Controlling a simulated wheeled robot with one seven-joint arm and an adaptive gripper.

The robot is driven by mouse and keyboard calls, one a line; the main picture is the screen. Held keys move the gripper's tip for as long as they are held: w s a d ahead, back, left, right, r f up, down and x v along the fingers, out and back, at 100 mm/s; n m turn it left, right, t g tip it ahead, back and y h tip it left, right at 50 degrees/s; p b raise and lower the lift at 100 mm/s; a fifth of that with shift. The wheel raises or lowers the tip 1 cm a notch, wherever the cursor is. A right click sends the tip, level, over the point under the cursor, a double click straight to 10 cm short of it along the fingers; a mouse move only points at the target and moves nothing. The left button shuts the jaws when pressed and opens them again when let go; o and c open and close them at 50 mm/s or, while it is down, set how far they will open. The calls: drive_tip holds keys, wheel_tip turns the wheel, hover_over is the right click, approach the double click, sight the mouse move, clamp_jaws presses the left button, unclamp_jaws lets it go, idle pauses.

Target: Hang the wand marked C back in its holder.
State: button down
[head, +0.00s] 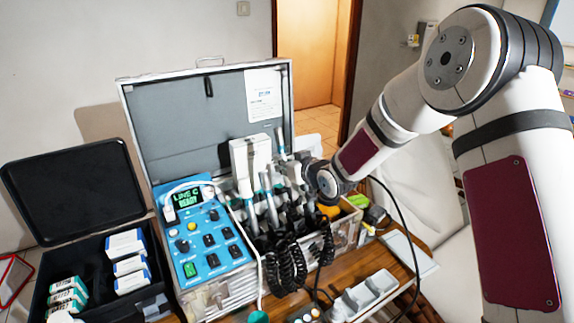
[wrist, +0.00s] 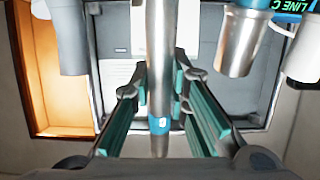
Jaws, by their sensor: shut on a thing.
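In the wrist view my gripper (wrist: 160,75) has its teal-padded fingers closed on either side of a silver wand (wrist: 160,45). The wand has a blue band (wrist: 160,125) with a small white mark, too small to read surely. In the head view my gripper (head: 300,172) is over the right part of the open case, among the upright wands (head: 265,190); the held wand is hard to tell apart there. The display (head: 187,198) reads LINE C READY. The wand's own holder cannot be picked out, and whether the wand touches one is hidden.
Silver ends of neighbouring wands or holders (wrist: 240,45) stand close on the right in the wrist view, and a grey one (wrist: 65,35) on the left. Black coiled cords (head: 290,265) hang at the case front. The blue control panel (head: 208,240) lies left of the wands.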

sight(290, 187)
drive_tip(key=shift+s+d+f, duration=0.15)
drive_tip(key=shift+s+f, duration=0.05)
drive_tip(key=shift+f, duration=0.5)
drive_tip(key=shift+s+d+f, duration=0.1)
drive_tip(key=shift+s+f, duration=0.1)
drive_tip(key=shift+f, duration=0.5)
drive_tip(key=shift+s+d+f, duration=0.2)
drive_tip(key=shift+d, duration=0.05)
drive_tip(key=shift+f, duration=0.25)
drive_tip(key=shift+s+d+f+b, duration=0.15)
drive_tip(key=shift+s+f, duration=0.05)
drive_tip(key=shift+f, duration=0.4)
drive_tip(key=shift+s+d+f+b, duration=0.1)
drive_tip(key=shift+s+f+b, duration=0.1)
drive_tip(key=shift+f, duration=0.45)
drive_tip(key=shift+s+d+f+b, duration=0.15)
drive_tip(key=shift+s+f, duration=0.05)
drive_tip(key=shift+f, duration=0.4)
drive_tip(key=shift+f, duration=0.1)
drive_tip(key=shift+s+d+f+b, duration=0.15)
drive_tip(key=shift+s+f, duration=0.05)
drive_tip(key=shift+f, duration=0.45)
drive_tip(key=shift+s+d+f+b, duration=0.1)
drive_tip(key=shift+s+f+b, duration=0.1)
drive_tip(key=shift+f, duration=0.4)
drive_tip(key=c, duration=1.5)
unclamp_jaws()
